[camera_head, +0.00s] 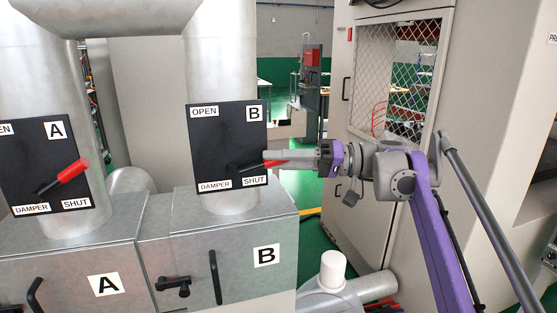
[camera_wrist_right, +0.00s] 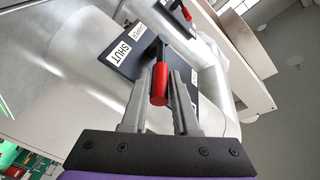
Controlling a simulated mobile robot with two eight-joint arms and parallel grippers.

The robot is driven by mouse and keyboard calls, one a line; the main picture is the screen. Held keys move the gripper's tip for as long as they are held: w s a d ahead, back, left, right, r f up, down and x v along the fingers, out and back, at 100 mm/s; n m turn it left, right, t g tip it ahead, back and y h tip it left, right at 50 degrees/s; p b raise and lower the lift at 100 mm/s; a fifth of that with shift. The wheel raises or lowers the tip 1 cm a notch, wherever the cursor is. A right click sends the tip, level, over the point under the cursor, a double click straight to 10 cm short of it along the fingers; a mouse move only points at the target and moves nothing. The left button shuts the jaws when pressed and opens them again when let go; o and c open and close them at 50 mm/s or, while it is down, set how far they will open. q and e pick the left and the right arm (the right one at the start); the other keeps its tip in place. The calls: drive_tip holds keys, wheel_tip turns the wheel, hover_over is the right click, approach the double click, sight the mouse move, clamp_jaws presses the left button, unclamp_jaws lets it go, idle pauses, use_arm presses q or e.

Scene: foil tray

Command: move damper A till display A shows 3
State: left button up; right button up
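Damper A's panel (camera_head: 22,178) is at the left in the head view, with its red-ended lever (camera_head: 72,171) pointing up and right, between OPEN and SHUT. Damper B's panel (camera_head: 219,135) is right of it, its lever (camera_head: 276,164) pointing right, just above the SHUT label. My right gripper (camera_head: 282,158) is at B's lever, not at A's. In the right wrist view, the red grip (camera_wrist_right: 159,86) lies between my right gripper's fingertips (camera_wrist_right: 160,78); I cannot tell whether they press on it. My left gripper is not in view. No display A is visible.
Grey boxes marked A (camera_head: 106,286) and B (camera_head: 266,256) stand under the ducts, with black handles on their fronts. A tall cabinet (camera_head: 387,120) with a mesh window stands behind my right arm. A white-capped pipe (camera_head: 333,270) is at the bottom centre.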

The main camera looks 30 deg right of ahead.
clamp_jaws()
idle(1.2)
